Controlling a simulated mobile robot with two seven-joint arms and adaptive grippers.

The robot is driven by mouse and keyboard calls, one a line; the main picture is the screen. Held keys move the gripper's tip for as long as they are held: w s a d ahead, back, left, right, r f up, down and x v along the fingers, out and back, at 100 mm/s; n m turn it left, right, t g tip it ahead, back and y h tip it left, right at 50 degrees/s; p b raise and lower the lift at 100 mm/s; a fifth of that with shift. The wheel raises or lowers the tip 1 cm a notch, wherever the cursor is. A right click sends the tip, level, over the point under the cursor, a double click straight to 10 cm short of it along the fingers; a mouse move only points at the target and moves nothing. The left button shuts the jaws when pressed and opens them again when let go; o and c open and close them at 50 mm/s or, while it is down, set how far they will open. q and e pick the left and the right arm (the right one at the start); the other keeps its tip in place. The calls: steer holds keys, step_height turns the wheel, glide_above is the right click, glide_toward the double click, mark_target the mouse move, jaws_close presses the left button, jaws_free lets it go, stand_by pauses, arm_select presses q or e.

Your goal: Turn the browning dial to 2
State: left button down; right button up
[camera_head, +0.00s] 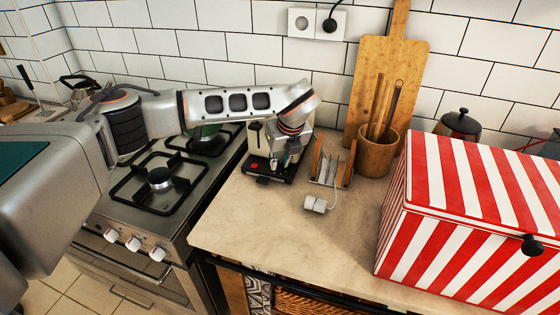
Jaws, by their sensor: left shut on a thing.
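A small cream toaster (254,142) with a black lever and a dark base stands on the counter against the back wall. My left arm reaches in from the left over the stove and bends down in front of the toaster. My left gripper (279,163) is at the toaster's front, shut on what appears to be the browning dial. The fingers hide the dial, so its marks and setting cannot be read. My right gripper is not in view.
A small wooden rack (331,165) and a white plug (316,204) with a cord lie right of the toaster. A utensil pot (377,153), cutting board (384,80) and red-striped box (470,215) stand further right. A gas stove (150,205) is left.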

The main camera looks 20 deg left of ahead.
arm_select(q)
steer(key=shift+w+r, duration=0.1)
steer(key=shift+r, duration=0.05)
steer(key=c, duration=1.9)
jaws_free()
steer(key=shift+v, duration=3.95)
steer(key=shift+s, duration=0.2)
